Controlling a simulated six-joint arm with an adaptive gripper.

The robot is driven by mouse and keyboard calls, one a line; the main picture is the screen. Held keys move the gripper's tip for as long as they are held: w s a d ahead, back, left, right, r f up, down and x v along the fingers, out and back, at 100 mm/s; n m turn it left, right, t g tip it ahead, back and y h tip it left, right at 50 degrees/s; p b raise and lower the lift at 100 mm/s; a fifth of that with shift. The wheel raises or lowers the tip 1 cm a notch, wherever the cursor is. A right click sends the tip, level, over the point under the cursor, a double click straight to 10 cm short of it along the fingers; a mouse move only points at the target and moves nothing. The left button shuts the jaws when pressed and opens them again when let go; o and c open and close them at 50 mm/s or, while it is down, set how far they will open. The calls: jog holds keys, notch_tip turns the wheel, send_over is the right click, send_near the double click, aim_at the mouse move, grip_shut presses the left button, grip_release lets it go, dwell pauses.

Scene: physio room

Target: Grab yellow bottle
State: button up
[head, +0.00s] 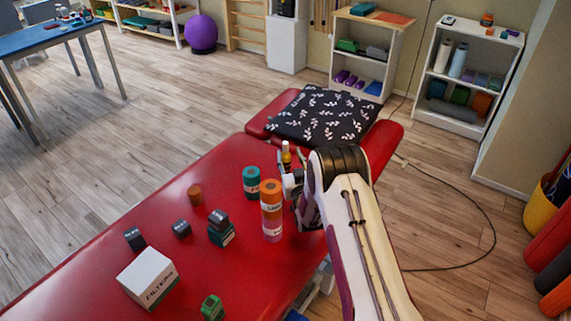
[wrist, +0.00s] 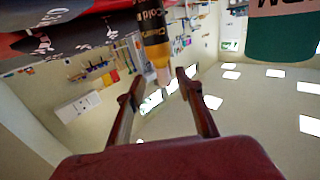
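The yellow bottle (head: 286,157) has a pale cap and stands on the red treatment table, partly hidden by my arm. In the wrist view, which looks upside down, a bottle with a dark label and an orange-yellow tip (wrist: 155,35) hangs from the top edge. My gripper (wrist: 160,78) is open, with its two fingers apart and the bottle's tip showing between their ends. I see no contact, and cannot tell how deep the tip is between them. In the head view my gripper (head: 290,185) is mostly hidden beside the bottle.
Small dark boxes and a white box (head: 147,277) lie nearer. A patterned black pillow (head: 318,115) lies behind.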

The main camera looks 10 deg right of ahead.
aim_at(286, 150)
jog(key=shift+w+a, duration=0.15)
jog(key=shift+w, duration=0.5)
jog(key=shift+w+a, duration=0.15)
jog(key=shift+w, duration=0.45)
jog(key=shift+w+r, duration=0.1)
jog(key=shift+w, duration=1)
grip_shut()
